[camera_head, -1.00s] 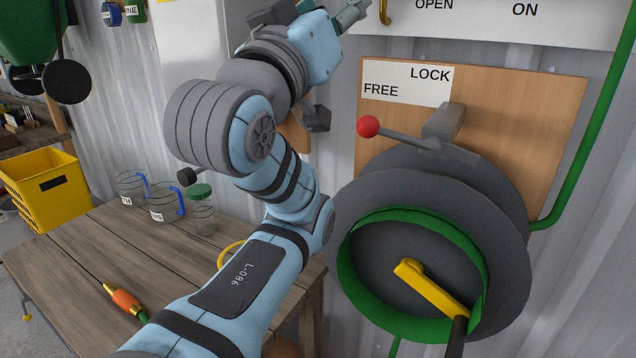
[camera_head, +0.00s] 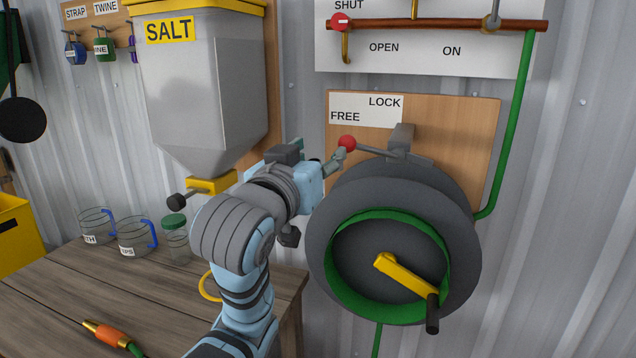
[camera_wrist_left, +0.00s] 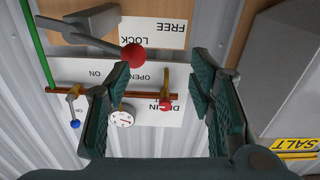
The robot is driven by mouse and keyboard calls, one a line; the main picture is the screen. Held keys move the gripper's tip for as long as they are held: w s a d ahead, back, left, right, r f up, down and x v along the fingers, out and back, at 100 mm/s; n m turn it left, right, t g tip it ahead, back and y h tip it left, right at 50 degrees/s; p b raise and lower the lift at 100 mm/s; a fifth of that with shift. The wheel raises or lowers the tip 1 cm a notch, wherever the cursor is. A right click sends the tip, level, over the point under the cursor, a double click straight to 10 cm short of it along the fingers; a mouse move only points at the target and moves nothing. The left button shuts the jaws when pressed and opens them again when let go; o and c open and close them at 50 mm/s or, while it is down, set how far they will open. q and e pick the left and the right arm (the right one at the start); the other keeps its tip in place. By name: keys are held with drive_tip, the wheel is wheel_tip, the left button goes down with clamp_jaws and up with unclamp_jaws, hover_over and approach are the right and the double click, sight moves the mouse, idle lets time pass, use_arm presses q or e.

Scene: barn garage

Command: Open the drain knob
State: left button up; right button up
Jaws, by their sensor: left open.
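The drain knob (camera_head: 340,22) is a red disc with a white bar, at the left end of a copper pipe on a white panel, below the word SHUT and above OPEN. In the left wrist view the red knob (camera_wrist_left: 166,104) shows upside down beside the partly hidden DRAIN label, framed between my fingers. My left gripper (camera_head: 340,160) is open, below the knob in the head view and overlapping the red ball of the lever. In the left wrist view my left gripper (camera_wrist_left: 160,82) has nothing between its fingers. My right gripper is in neither view.
A red-tipped lever (camera_head: 346,143) on a wooden board (camera_head: 460,120) sits above a hose reel (camera_head: 330,225). A grey salt hopper (camera_head: 200,100) hangs left of my gripper. A gauge (camera_wrist_left: 122,118) and blue-tipped valve (camera_wrist_left: 75,122) share the pipe. Jars stand on the bench (camera_head: 60,290).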

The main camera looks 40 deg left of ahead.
use_arm(q)
drive_tip(key=shift+m+g+h, duration=0.3)
drive_tip(key=shift+g, duration=0.1)
drive_tip(key=shift+w+d+f, duration=0.15)
drive_tip(key=shift+w+f, duration=0.05)
drive_tip(key=shift+f, duration=0.85)
drive_tip(key=shift+w+d+f, duration=0.1)
drive_tip(key=shift+w+f, duration=0.1)
drive_tip(key=shift+f, duration=0.8)
